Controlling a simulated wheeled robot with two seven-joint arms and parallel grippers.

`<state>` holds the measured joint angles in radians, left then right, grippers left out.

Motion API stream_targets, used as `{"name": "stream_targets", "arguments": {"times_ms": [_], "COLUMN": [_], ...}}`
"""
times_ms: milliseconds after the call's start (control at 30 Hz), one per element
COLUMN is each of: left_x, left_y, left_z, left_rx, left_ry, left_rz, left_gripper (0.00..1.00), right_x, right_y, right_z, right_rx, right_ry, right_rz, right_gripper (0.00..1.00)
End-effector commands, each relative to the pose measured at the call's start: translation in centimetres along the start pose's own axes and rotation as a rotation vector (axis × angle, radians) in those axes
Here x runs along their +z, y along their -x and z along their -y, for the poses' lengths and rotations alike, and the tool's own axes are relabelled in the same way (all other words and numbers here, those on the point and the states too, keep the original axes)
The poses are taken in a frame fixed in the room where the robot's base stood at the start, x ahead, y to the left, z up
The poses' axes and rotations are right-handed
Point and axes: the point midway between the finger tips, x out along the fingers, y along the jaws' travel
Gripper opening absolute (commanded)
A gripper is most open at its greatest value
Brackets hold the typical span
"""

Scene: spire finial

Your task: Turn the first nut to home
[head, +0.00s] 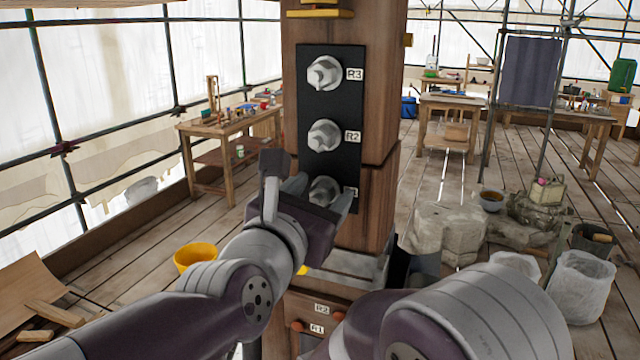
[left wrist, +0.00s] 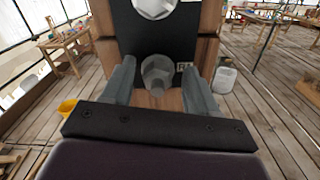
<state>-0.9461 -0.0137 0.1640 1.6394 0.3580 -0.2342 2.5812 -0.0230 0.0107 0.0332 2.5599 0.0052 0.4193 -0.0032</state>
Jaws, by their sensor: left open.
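A black panel (head: 333,105) on a wooden post carries three grey hex nuts in a column. The top nut (head: 324,73) is labelled R3 and the middle nut (head: 324,136) R2. The lowest nut (head: 325,190) is partly hidden by my left gripper, and its label is partly covered; in the left wrist view this nut (left wrist: 157,73) shows with a tag reading about R1. My left gripper (left wrist: 158,88) is open, with one finger on each side of the lowest nut and visible gaps to it. My right gripper is not in view; only my right arm shows.
A lower box front (head: 318,310) with R2 and R1 labels and orange knobs stands below the post. A yellow bucket (head: 195,257) is on the plank floor at left. Stone blocks (head: 446,232) and a whitish bin (head: 582,285) stand at right. A workbench (head: 230,130) is behind at left.

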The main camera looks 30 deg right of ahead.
Motion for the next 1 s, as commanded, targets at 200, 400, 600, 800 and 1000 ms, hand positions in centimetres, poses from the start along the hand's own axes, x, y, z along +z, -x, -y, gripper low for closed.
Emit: {"name": "stream_targets", "arguments": {"times_ms": [200,400,600,800,1000], "left_x": [-0.09,-0.11,-0.11,-0.16,-0.22], "left_y": [-0.75,-0.72,-0.7,-0.7,-0.68], "left_z": [-0.02,-0.01,0.0,0.03,0.1], "left_rx": [0.0,0.0,0.0,0.0,-0.001], "left_ry": [-0.001,-0.002,-0.002,-0.02,-0.104], "left_rz": [0.0,-0.001,-0.001,-0.001,0.001], "left_gripper": [0.59,0.43,0.03,0.03,0.03], "right_x": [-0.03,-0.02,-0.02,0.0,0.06], "right_y": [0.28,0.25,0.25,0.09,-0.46], "right_z": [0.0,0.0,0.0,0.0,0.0], "right_rx": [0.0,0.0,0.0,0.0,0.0], "right_ry": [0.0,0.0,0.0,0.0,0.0], "right_rz": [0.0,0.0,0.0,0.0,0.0], "right_gripper": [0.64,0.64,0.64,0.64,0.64]}}
